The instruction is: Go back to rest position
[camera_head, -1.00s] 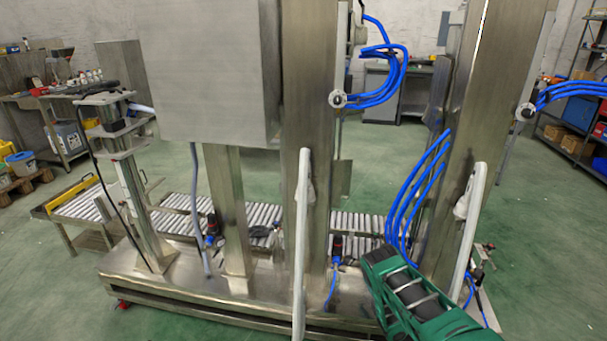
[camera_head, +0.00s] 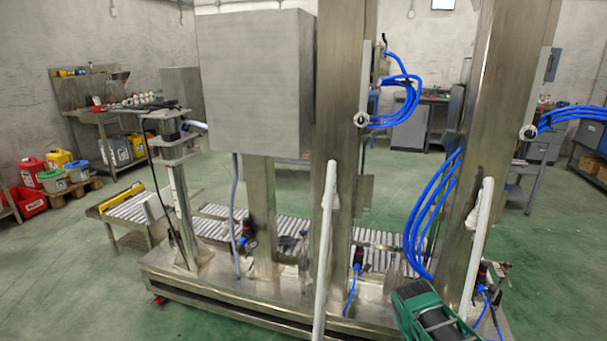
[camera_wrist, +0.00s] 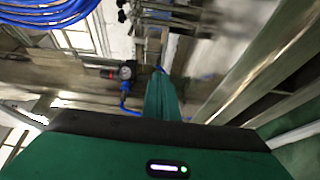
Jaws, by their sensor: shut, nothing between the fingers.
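In the head view, my green and black arm (camera_head: 432,312) shows at the bottom right, in front of the steel machine base (camera_head: 270,302). In the wrist view, my gripper (camera_wrist: 160,82) points away from the camera, its narrow green fingers together with nothing between them. Beyond the fingers are blurred steel parts, a round gauge (camera_wrist: 125,72) and blue hoses (camera_wrist: 45,12). I cannot tell whether the fingers touch anything.
Steel columns (camera_head: 342,130) and white upright bars (camera_head: 325,250) stand close ahead. Blue hoses (camera_head: 432,215) hang near my arm. A roller conveyor (camera_head: 125,207) lies at the left. Open green floor (camera_head: 70,270) shows at the left.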

